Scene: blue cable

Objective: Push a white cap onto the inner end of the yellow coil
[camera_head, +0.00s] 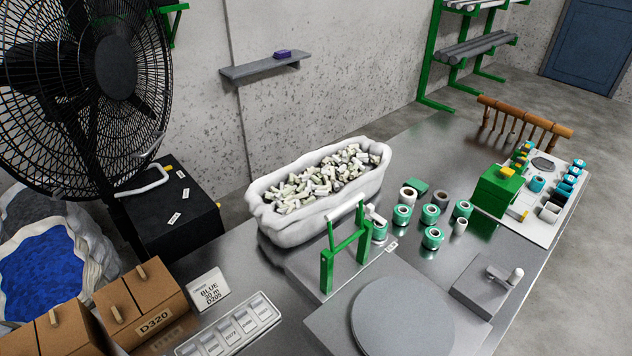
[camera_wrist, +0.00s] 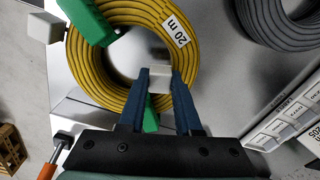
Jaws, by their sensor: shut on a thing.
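The yellow coil (camera_wrist: 82,70) lies in the wrist view, with a white "20 m" label (camera_wrist: 175,28) on its upper right. My gripper (camera_wrist: 160,74) has dark blue fingers reaching over the lower right of the coil toward its open middle. It is shut on a small white cap (camera_wrist: 159,77), held between the fingertips at the coil's inner edge. The inner cable end is hidden, so I cannot tell whether the cap touches it. In the head view, a white bin (camera_head: 288,233) holds many white caps (camera_head: 320,176). My gripper and the yellow coil are not visible there.
A green block (camera_wrist: 90,20) crosses the coil's upper left; another (camera_wrist: 151,119) shows between my fingers. A white block (camera_wrist: 38,27) is beyond the upper left. A grey coil (camera_wrist: 280,22) lies upper right. In the head view, green tape rolls (camera_head: 433,238) stand on the metal table.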

